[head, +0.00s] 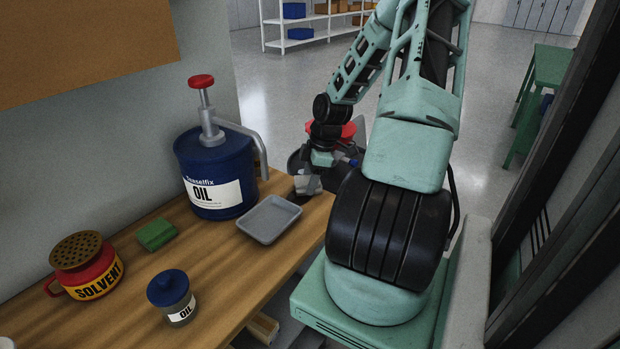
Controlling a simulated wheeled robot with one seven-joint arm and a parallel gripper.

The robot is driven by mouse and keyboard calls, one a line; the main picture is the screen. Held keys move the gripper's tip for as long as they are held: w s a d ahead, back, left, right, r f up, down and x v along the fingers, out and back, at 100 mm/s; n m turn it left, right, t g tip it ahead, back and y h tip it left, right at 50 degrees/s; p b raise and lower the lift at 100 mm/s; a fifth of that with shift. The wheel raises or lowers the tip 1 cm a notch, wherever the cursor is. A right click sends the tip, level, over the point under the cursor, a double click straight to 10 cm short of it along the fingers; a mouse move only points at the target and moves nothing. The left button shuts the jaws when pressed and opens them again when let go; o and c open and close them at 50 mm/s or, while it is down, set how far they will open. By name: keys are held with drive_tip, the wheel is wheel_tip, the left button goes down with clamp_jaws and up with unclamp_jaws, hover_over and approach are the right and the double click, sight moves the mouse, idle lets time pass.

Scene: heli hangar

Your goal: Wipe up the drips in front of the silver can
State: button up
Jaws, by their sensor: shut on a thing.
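My gripper (309,186) is over the far right end of the wooden bench, shut on a small pale thing (305,182) that looks like a folded cloth. The held thing is low at the bench top; I cannot tell whether it touches. No drips can be made out; the area around the gripper is partly hidden by my arm.
The wooden bench (225,268) holds a grey tray (269,220), a blue oil can with a pump (205,160), a green sponge (156,234), a red solvent can (85,270) and a small oil jar (172,296). The bench front between jar and tray is clear.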

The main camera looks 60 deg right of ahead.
sight(300, 188)
drive_tip(key=shift+a, duration=0.15)
drive_tip(key=shift+w+a+r, duration=0.1)
drive_tip(key=shift+w+a, duration=0.05)
drive_tip(key=shift+a, duration=0.8)
drive_tip(key=shift+w+a+r, duration=0.1)
drive_tip(key=shift+a, duration=0.8)
drive_tip(key=shift+w+a+f, duration=0.1)
drive_tip(key=shift+a+f, duration=0.05)
drive_tip(key=shift+a, duration=0.9)
drive_tip(key=shift+w+a+f, duration=0.1)
drive_tip(key=shift+a, duration=0.95)
drive_tip(key=shift+r+p, duration=0.15)
drive_tip(key=shift+p, duration=0.5)
drive_tip(key=shift+d+p, duration=0.55)
drive_tip(key=shift+d, duration=0.2)
drive_tip(key=shift+s+d+p, duration=0.25)
drive_tip(key=shift+d+p, duration=0.5)
drive_tip(key=shift+d, duration=0.5)
drive_tip(key=d+p, duration=0.2)
drive_tip(key=d, duration=0.1)
drive_tip(key=shift+s, duration=0.2)
drive_tip(key=shift+d+p, duration=0.6)
drive_tip(key=shift+d, duration=0.05)
